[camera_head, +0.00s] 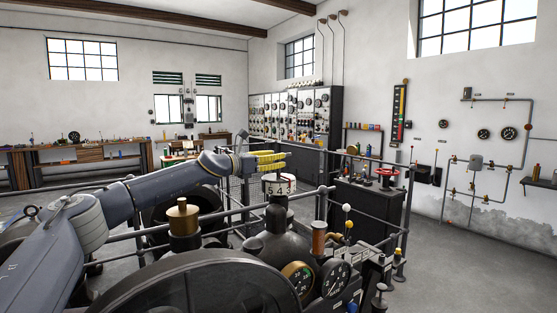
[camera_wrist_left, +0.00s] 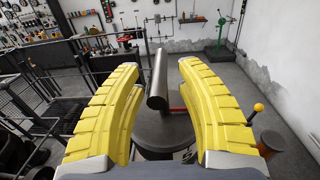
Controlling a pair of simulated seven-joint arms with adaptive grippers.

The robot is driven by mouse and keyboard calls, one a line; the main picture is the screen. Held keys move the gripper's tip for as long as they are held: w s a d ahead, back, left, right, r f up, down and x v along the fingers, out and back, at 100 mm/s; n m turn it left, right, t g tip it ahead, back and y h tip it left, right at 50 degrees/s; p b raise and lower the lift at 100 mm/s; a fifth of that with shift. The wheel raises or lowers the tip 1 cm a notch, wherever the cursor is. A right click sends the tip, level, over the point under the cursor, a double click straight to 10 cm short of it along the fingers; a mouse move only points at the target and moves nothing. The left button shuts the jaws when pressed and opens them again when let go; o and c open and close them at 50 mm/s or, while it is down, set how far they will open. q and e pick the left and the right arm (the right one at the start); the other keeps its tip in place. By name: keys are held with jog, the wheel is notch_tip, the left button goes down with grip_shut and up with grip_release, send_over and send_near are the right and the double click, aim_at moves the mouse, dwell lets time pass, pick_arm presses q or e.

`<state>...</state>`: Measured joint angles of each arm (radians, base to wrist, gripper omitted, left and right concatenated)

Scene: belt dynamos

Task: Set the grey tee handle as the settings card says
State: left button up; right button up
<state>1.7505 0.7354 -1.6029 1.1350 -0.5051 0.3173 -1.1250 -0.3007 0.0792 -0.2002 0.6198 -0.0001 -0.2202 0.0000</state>
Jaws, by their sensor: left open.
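The grey tee handle (camera_wrist_left: 158,78) shows in the left wrist view as a thick grey bar lying between the two fingers and pointing away from the camera. My left gripper (camera_wrist_left: 160,95) is open, with a yellow finger on each side of the bar and gaps between. In the head view my left gripper (camera_head: 268,160) is just above a white collar (camera_head: 279,186) with dark numerals on top of a dark dome-shaped housing (camera_head: 283,235). The handle is hard to make out there, behind the fingers. I cannot pick out the settings card. My right gripper is not in view.
A brass-topped fitting (camera_head: 183,217) stands left of the housing. Two round gauges (camera_head: 333,279) and a copper-coloured cylinder (camera_head: 319,238) are at its right. A large dark wheel (camera_head: 200,285) fills the front. Metal railings run behind, and a yellow knob (camera_wrist_left: 258,107) shows at right in the wrist view.

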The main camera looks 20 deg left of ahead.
pick_arm(q)
jog(key=shift+x, duration=0.8)
grip_shut()
